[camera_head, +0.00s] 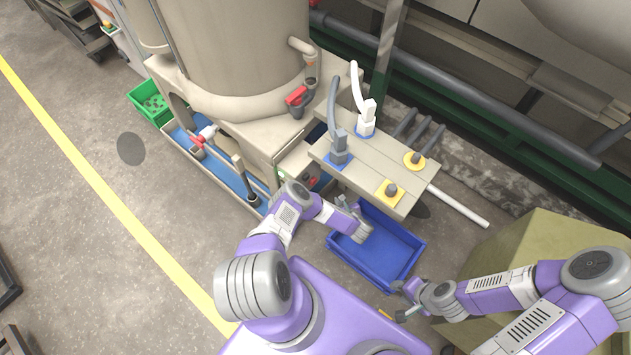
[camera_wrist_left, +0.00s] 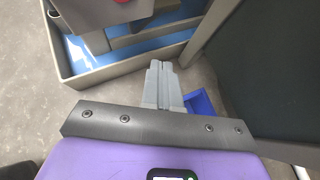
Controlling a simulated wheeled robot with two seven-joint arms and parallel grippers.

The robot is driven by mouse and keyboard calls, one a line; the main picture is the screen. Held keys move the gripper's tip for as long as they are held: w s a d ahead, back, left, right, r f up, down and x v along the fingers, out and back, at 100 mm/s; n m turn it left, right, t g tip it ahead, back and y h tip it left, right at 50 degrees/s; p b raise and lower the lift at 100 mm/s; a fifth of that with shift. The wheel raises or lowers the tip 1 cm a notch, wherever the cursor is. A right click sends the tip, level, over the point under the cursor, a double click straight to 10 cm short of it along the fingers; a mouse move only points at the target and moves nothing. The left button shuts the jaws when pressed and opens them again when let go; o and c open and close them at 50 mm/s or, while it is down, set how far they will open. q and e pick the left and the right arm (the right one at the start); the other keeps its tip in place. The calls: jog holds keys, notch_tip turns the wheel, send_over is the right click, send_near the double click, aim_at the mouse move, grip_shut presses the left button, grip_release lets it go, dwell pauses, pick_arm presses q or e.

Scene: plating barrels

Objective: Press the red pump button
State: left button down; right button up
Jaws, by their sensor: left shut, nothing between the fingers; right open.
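The red pump button (camera_head: 313,181) is a small red spot on the grey control box (camera_head: 296,162) below the tank, partly hidden by my left arm in the head view. In the left wrist view a red round part (camera_wrist_left: 122,1) is cut off by the top edge. My left gripper (camera_head: 343,202) is shut and empty, to the right of the box and apart from it, above the near end of the blue crate. Its closed fingers (camera_wrist_left: 160,66) show in the wrist view, touching nothing that I can see. My right gripper (camera_head: 400,298) is open beside the blue crate.
A blue crate (camera_head: 335,246) stands on the floor below my left gripper. A beige bench (camera_head: 366,172) with hose couplings on blue and yellow plates is just behind it. A tank (camera_head: 235,50) with red-handled valves stands at the back. Open floor lies to the left.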

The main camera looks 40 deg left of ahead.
pick_arm(q)
jog(key=a, duration=0.8)
jog(key=shift+w+a, duration=0.4)
dwell(1.7)
jog(key=shift+a, duration=0.4)
jog(key=shift+a, duration=0.55)
dwell(0.6)
jog(key=shift+d, duration=0.95)
jog(key=shift+d, duration=0.15)
jog(key=shift+s+d, duration=0.2)
jog(key=shift+d, duration=2.15)
